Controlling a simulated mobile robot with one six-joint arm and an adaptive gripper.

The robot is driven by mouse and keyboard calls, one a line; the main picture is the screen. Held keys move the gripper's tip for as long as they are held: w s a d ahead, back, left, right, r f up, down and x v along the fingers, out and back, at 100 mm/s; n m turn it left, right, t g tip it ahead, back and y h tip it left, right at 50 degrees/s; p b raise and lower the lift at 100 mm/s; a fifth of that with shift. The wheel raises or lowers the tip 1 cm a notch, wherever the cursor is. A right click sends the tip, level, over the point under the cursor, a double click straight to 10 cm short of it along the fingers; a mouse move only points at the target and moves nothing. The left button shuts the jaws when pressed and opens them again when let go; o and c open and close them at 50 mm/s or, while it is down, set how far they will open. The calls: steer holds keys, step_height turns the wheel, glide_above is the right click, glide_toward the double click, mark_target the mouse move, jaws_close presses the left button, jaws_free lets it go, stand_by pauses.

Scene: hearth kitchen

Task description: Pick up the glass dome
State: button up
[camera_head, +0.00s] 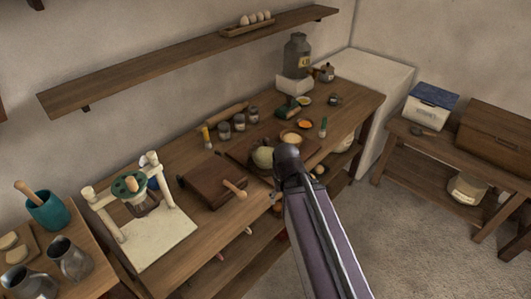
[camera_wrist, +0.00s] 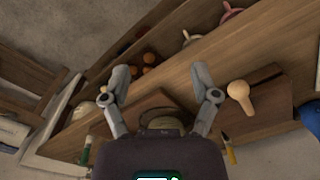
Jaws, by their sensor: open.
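A pale, greenish rounded thing (camera_head: 262,157), which looks like the glass dome, stands on the worktable just left of the end of my arm in the head view. In the wrist view a see-through rounded shape (camera_wrist: 160,122), likely the same dome, shows low between the bases of my fingers, partly hidden by the gripper body. My gripper (camera_wrist: 160,75) is open, its two fingers spread apart with nothing held between them. I cannot tell whether it touches the dome. In the head view my arm hides most of the gripper.
A brown box (camera_head: 212,180) with a wooden-handled tool (camera_head: 235,189) lies left of the dome. Bowls (camera_head: 291,137), several jars and a rolling pin (camera_head: 222,114) crowd the table behind. A press-like stand (camera_head: 145,215) is at the left. The floor (camera_head: 420,240) at right is clear.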

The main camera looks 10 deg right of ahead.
mark_target(266, 139)
steer(key=w+r+m+t+p, duration=0.1)
steer(key=w+r+p, duration=0.3)
steer(key=w, duration=0.4)
steer(key=w+r+m+t+p, duration=0.1)
steer(key=w+r+p, duration=0.3)
steer(key=w, duration=0.4)
steer(key=w+r+m+t+p, duration=0.1)
steer(key=w+r+m+p, duration=0.2)
steer(key=w+r+p, duration=0.2)
steer(key=w+r, duration=0.1)
steer(key=w, duration=0.2)
steer(key=shift+w+m, duration=0.25)
steer(key=shift+m, duration=0.05)
steer(key=shift+d+f, duration=0.1)
steer(key=shift+f, duration=0.05)
steer(key=b+x, duration=0.7)
steer(key=shift+w+f, duration=0.2)
steer(key=shift+w+f+b, duration=0.1)
steer(key=shift+f+b, duration=0.25)
steer(key=shift+b, duration=0.2)
steer(key=shift+f, duration=0.15)
steer(key=shift+w+b+x, duration=0.1)
steer(key=shift+b+x, duration=1.15)
steer(key=shift+w+b+x, duration=0.15)
steer(key=shift+b+x, duration=1.1)
steer(key=shift+c, duration=0.2)
jaws_close()
